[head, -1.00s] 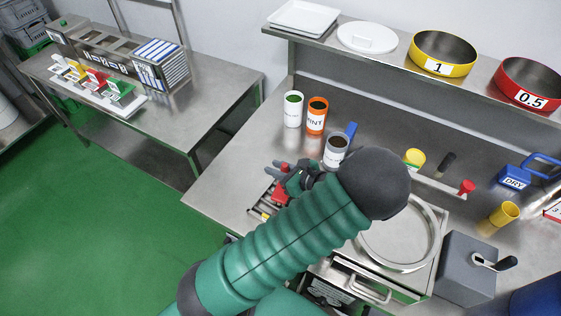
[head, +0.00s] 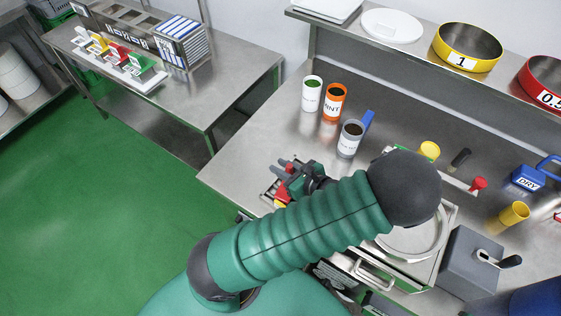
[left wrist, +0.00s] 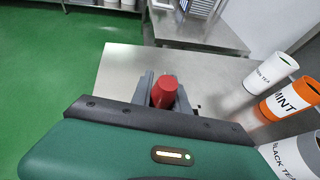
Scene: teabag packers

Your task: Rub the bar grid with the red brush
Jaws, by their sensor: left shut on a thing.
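My left gripper (head: 288,168) is shut on the red brush (head: 281,200), over the left front part of the steel bench. The red handle of the brush (left wrist: 164,92) stands between the two grey fingers in the left wrist view. The bar grid (head: 267,189) lies on the bench under the gripper, and only its left edge with a few metal bars shows. My arm and hand hide the rest of it. I cannot tell whether the brush's bristles touch the bars. My right gripper is in neither view.
White, orange and grey tea canisters (head: 312,94) (head: 334,102) (head: 350,139) stand just behind the gripper. A round metal ring (head: 437,243) and a grey box with a black-knobbed lever (head: 470,262) are to the right. The bench's left corner (head: 225,170) is clear.

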